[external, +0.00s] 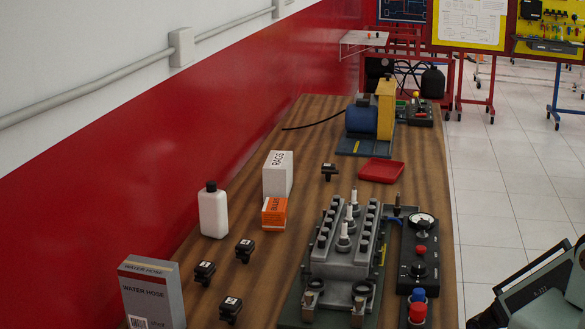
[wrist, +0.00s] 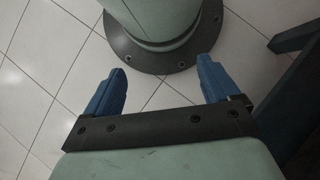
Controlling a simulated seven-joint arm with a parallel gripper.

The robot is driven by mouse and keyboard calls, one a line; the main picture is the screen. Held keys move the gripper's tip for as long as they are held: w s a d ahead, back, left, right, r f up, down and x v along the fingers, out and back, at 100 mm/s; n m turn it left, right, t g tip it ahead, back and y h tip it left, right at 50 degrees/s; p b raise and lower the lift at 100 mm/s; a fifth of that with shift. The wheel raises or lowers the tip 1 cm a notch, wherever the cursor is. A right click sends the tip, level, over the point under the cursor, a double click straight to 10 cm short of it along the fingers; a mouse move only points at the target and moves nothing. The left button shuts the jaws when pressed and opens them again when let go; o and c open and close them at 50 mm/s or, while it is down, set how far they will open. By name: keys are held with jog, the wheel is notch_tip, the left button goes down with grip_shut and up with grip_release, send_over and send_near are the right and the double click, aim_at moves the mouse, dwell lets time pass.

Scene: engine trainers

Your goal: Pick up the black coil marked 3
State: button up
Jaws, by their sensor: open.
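Several small black coils with white top labels stand on the wooden table in the external view. One is at the front (external: 230,308), one is left of it and a bit farther back (external: 204,272), one is farther back still (external: 244,249), and another is beyond the white box (external: 329,170). The labels are too small to read, so I cannot tell which is marked 3. My gripper (wrist: 161,78) is open and empty in the wrist view, its blue fingers apart over the tiled floor. No coil shows there.
A grey engine block (external: 345,245) with spark plugs fills the table's right front. A water hose box (external: 152,295), white bottle (external: 213,210), orange box (external: 275,213) and white rags box (external: 278,174) stand on the left. A red tray (external: 381,171) lies farther back.

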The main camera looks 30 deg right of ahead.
jog(key=c, duration=0.4)
jog(key=shift+o, duration=0.2)
